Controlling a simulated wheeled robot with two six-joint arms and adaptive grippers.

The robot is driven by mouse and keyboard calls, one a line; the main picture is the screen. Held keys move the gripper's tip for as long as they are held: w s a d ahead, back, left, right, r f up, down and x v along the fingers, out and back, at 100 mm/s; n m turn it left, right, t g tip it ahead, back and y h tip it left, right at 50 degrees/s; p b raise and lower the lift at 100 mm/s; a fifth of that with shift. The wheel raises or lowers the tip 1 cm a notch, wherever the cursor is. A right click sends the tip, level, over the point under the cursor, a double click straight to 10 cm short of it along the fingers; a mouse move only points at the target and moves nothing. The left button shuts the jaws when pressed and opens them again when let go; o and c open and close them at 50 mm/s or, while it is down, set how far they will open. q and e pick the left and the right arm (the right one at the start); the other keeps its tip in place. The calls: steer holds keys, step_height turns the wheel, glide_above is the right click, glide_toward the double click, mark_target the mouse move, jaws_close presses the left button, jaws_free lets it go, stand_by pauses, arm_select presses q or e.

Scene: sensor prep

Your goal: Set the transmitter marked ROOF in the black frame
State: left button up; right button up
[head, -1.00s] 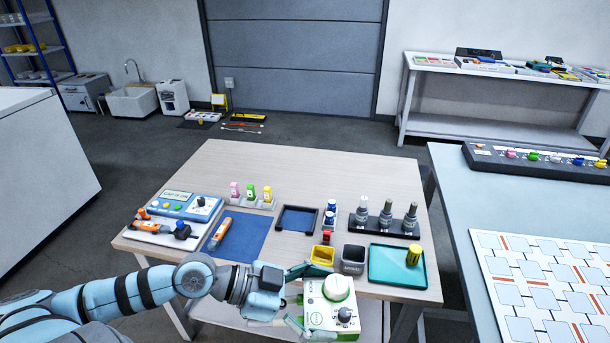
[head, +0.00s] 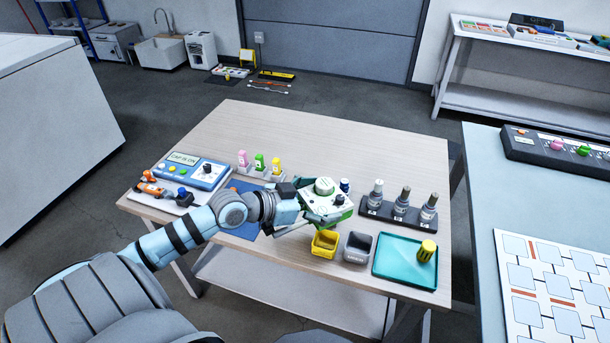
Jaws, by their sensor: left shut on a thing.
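My left gripper (head: 306,215) is shut on a white and green transmitter (head: 326,201) with a round white knob on top and a dark knob beside it. It holds the transmitter over the middle of the wooden table, behind the yellow bin. No ROOF marking is readable on it. The black frame is hidden behind the transmitter and gripper. I cannot tell whether the transmitter touches the frame or is above it. My right gripper is not in view.
A yellow bin (head: 325,242) and a grey bin (head: 357,247) stand in front. A teal tray (head: 387,268) with a yellow cylinder (head: 427,251) is at right. A black rack (head: 381,214) holds several sensors. Coloured bottles (head: 260,163) and a blue-white device (head: 191,174) are behind and left.

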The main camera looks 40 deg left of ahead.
arm_select(q)
steer(key=w+a+f+n+y+b, duration=0.2)
steer(key=w+a+f+y, duration=0.1)
steer(key=a, duration=0.1)
steer(key=w+a+f+n+y+b, duration=0.1)
steer(key=w+a+f+n+y, duration=0.2)
steer(key=a+f, duration=0.1)
steer(key=w+a+f+n+y+b, duration=0.2)
steer(key=w+a+f+n+y, duration=0.1)
steer(key=a, duration=0.1)
steer(key=shift+w+f+y+b, duration=0.15)
steer(key=shift+w+y+b, duration=0.15)
steer(key=shift+y, duration=0.1)
steer(key=shift+s+r+p, duration=0.1)
steer(key=shift+r+p, duration=0.1)
steer(key=shift+p, duration=0.3)
steer(key=shift+p, duration=0.3)
steer(key=shift+f, duration=0.15)
stand_by(0.6)
steer(key=shift+f+b, duration=0.3)
steer(key=shift+f, duration=0.1)
